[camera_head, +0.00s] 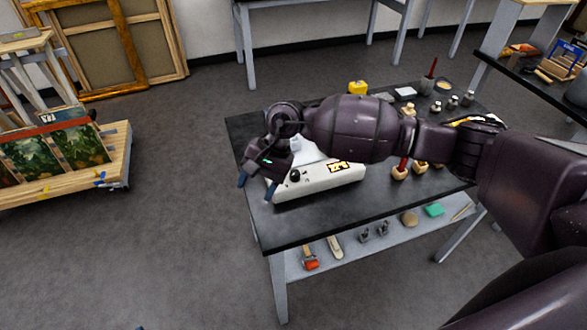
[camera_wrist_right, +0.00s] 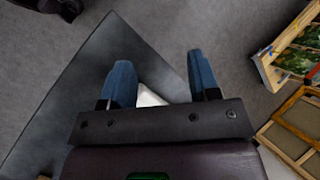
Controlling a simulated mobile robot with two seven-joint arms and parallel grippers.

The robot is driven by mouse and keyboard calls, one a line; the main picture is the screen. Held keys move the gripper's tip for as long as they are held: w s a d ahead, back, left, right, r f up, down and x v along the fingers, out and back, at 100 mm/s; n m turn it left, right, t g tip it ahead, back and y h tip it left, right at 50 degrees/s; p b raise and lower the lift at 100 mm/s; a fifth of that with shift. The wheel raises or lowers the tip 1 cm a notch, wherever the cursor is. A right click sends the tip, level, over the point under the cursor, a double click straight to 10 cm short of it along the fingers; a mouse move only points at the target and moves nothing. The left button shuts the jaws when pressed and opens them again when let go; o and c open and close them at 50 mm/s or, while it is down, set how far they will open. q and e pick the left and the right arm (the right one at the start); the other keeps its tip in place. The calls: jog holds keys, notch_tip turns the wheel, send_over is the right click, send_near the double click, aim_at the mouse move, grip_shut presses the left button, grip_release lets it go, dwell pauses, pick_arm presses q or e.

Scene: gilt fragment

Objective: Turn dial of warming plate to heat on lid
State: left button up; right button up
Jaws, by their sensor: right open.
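The warming plate (camera_head: 318,182) is a white box on the dark table, with a black dial (camera_head: 295,175) and a yellow and black label on its front. A pale surface on top of it shows behind my wrist; I cannot tell whether this is the lid. My right gripper (camera_head: 256,191) is open, its blue fingertips pointing down at the plate's left end, left of the dial. It does not hold anything. In the right wrist view the open fingers (camera_wrist_right: 160,82) show with a white corner of the plate (camera_wrist_right: 150,97) between them. My left gripper is not in view.
The dark table (camera_head: 300,231) holds small wooden-handled tools, jars and a yellow block (camera_head: 358,88) at the back. A lower shelf (camera_head: 310,264) carries brushes and a green block. A wooden cart (camera_head: 118,160) with paintings stands left, with open floor between.

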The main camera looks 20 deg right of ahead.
aim_at(295, 172)
jog(key=w+d+r+n+t+h, duration=0.2)
jog(key=w+d+r+n+h, duration=0.2)
jog(key=w+d+h, duration=0.45)
jog(key=shift+y, duration=0.95)
jog(key=f, duration=0.3)
jog(key=s+d+f+p, duration=0.1)
jog(key=f, duration=0.2)
jog(key=d+f, duration=0.1)
jog(key=f, duration=0.2)
jog(key=shift+s+p, duration=0.15)
jog(key=shift+p, duration=0.25)
jog(key=shift+d+f, duration=0.1)
jog(key=shift+f, duration=0.7)
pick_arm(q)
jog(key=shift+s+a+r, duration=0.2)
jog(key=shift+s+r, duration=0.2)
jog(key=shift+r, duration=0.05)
